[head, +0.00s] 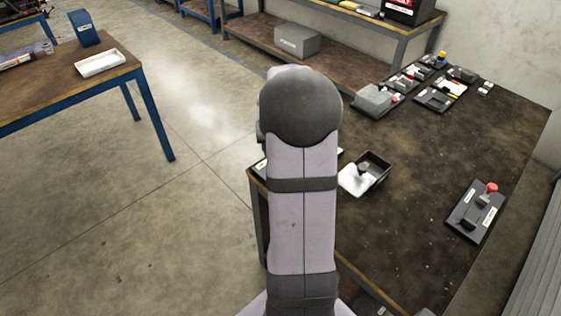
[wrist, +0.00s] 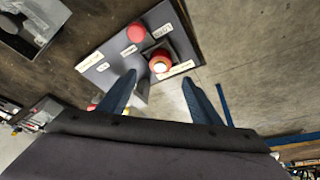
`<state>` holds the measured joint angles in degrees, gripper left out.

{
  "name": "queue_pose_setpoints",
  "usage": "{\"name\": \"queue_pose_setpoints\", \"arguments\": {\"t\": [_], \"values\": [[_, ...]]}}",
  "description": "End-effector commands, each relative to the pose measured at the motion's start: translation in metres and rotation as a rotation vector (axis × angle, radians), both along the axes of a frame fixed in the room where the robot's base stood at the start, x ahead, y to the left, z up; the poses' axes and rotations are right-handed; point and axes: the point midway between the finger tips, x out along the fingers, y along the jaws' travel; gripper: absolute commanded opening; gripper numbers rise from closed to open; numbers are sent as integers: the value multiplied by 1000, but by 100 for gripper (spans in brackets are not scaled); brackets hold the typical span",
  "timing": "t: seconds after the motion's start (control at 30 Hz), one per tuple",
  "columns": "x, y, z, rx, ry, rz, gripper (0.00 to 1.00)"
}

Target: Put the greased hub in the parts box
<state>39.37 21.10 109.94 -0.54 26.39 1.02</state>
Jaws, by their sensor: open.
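My gripper (wrist: 159,78) is open, its two blue fingers apart above a grey board at the table's edge. A red round part with a pale centre (wrist: 160,63) sits on a dark block on that board, just beyond the fingertips; it may be the greased hub, but I cannot tell. The fingers do not visibly hold anything. A small open black box (head: 374,166) stands on the dark table right of my arm, with a grey item and white material at its left side. It may be the parts box. My arm hides the gripper in the head view.
The grey board (wrist: 112,52) carries labels and a red knob (wrist: 137,33). Another board with a red knob (head: 475,211) lies at the table's right. Several devices (head: 415,88) stand at the back. Bare tabletop (head: 410,215) lies between. Open floor lies left.

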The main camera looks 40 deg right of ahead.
Motion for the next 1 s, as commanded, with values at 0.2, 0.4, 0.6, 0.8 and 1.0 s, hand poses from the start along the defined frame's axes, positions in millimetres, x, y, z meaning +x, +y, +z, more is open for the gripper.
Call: {"name": "queue_pose_setpoints", "arguments": {"t": [0.2,0.4,0.6,0.8,1.0], "values": [[1,-1,-6,3,4,0,58],[5,-4,-19,2,2,0,58],[6,-5,-22,1,2,0,58],[10,-8,-39,4,5,0,58],[16,-14,-59,3,3,0,58]]}}
